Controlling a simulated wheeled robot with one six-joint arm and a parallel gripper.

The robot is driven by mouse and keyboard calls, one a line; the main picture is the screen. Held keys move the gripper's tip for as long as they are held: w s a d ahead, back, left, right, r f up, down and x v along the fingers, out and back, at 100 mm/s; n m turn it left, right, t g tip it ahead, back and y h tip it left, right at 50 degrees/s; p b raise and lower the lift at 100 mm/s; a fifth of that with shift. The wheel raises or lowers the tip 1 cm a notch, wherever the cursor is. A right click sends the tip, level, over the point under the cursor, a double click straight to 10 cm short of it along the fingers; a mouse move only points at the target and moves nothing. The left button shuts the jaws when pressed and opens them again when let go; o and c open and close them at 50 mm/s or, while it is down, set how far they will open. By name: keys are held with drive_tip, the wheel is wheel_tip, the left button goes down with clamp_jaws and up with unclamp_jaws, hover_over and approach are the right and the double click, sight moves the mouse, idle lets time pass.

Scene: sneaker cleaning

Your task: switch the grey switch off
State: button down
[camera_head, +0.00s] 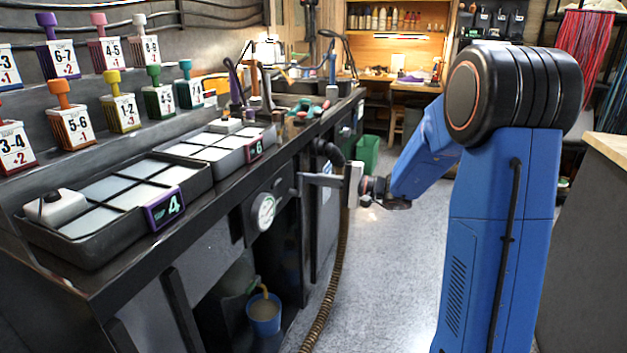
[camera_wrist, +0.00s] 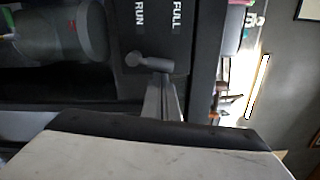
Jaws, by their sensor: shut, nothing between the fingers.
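The grey switch (camera_wrist: 150,63) shows in the wrist view as a short lever with a rounded end, on a dark panel lettered RUN and FULL. My gripper (camera_head: 303,178) is shut and empty, reaching left toward the front of the dark workbench in the head view. In the wrist view my gripper's fingers (camera_wrist: 164,78) end right at the lever's lower side; I cannot tell whether they touch it. In the head view the switch is too small and too close to the fingertips to make out clearly.
A round gauge (camera_head: 264,211) sits on the bench front, left of my gripper. A blue bucket (camera_head: 263,314) stands under the bench, and a green bin (camera_head: 368,155) behind. The grey floor (camera_head: 395,270) beside the bench is clear.

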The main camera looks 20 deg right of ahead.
drive_tip(key=s+n, duration=0.1)
drive_tip(key=n, duration=0.1)
drive_tip(key=a+r+n, duration=0.1)
drive_tip(key=n, duration=0.1)
drive_tip(key=shift+s+a, duration=0.2)
drive_tip(key=shift+s, duration=0.3)
idle(0.4)
drive_tip(key=s+d+r, duration=0.1)
drive_tip(key=s+d, duration=0.2)
drive_tip(key=d, duration=0.8)
drive_tip(key=shift+r, duration=0.2)
idle(0.3)
